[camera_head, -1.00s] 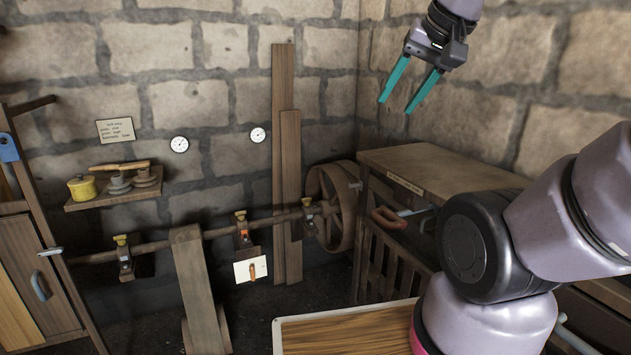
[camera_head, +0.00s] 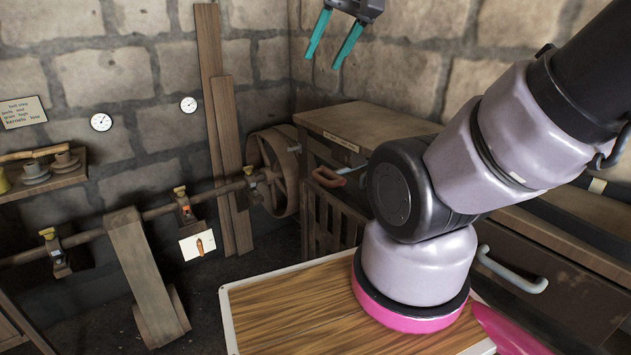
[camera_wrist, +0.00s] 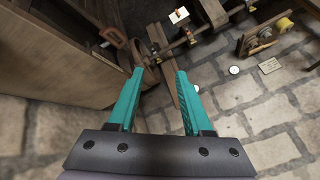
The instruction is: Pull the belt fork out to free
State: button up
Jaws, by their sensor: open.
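My gripper (camera_head: 322,62) is open and empty, high in front of the stone wall; its teal fingers also show in the wrist view (camera_wrist: 160,72). No part is clearly recognisable as the belt fork. A red-brown handle (camera_head: 328,177) with a pale metal piece beside it sits at the front of the wooden cabinet, right of the spoked wheel (camera_head: 280,165). The handle shows at upper left in the wrist view (camera_wrist: 113,36), ahead of and apart from the fingers.
A shaft (camera_head: 155,212) with brass-topped bearings runs to the wheel. Tall planks (camera_head: 209,100) lean on the wall. The cabinet top (camera_head: 365,122) is below my gripper. A wooden board (camera_head: 300,310) is in the foreground. Air around my gripper is clear.

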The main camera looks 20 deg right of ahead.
jog(key=shift+o, duration=0.6)
jog(key=n+g+h, duration=0.4)
jog(key=n+g, duration=0.3)
send_over(320, 176)
jog(key=s+a, duration=0.1)
jog(key=a, duration=0.1)
notch_tip(320, 176, down, 27)
jog(key=f, duration=0.3)
jog(key=d+f, duration=0.1)
jog(key=f, duration=0.7)
jog(key=shift+w+d, duration=0.3)
jog(key=shift+d, duration=0.05)
grip_shut()
